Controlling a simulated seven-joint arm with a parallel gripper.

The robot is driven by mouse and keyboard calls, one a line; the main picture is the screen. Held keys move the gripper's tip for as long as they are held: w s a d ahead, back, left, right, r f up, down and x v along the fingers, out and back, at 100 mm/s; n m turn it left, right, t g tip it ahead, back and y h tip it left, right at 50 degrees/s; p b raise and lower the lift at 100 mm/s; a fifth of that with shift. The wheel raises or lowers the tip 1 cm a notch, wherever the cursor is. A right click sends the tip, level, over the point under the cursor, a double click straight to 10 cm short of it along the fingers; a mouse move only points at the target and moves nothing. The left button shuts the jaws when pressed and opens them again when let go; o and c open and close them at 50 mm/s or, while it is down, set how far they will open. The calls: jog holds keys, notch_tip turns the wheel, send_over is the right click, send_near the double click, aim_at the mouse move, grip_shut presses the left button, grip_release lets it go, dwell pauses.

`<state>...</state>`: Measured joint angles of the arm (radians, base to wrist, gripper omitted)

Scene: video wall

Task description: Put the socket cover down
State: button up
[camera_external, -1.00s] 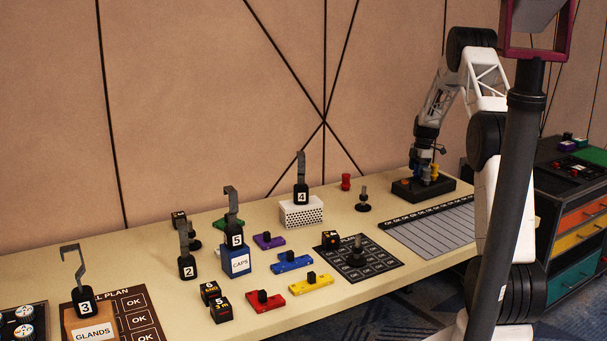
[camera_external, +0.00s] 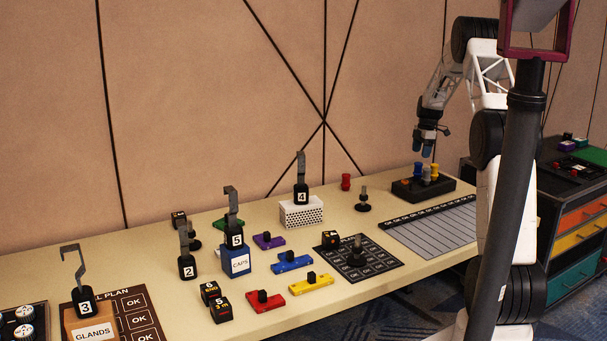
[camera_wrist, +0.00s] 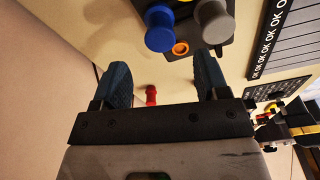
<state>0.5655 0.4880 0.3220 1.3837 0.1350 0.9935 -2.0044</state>
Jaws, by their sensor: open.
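A black block (camera_external: 446,187) near the table's right end bears spool-shaped covers: a blue cover (camera_external: 418,170), a grey cover (camera_external: 426,174) and a yellow cover (camera_external: 435,170). The wrist view shows the blue cover (camera_wrist: 160,28) and grey cover (camera_wrist: 213,20) at the top, beside an orange ring (camera_wrist: 180,48) on the block. A red cover (camera_external: 346,181) stands on the table, left of the block; it also shows in the wrist view (camera_wrist: 151,95). My gripper (camera_external: 426,153) is above the block, apart from the covers. Its blue fingers (camera_wrist: 162,65) are spread and empty.
A grey strip chart marked OK (camera_external: 430,228) lies in front of the block. A black post on a round base (camera_external: 363,200) stands to its left. A white perforated box (camera_external: 301,213) carries hook 4. Bare table lies between these things.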

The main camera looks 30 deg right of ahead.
aim_at(420, 164)
jog(key=shift+s+d+r, duration=0.1)
jog(key=shift+d+r, duration=0.05)
jog(key=shift+r, duration=0.9)
jog(key=shift+d+r, duration=0.1)
jog(key=shift+r, duration=0.95)
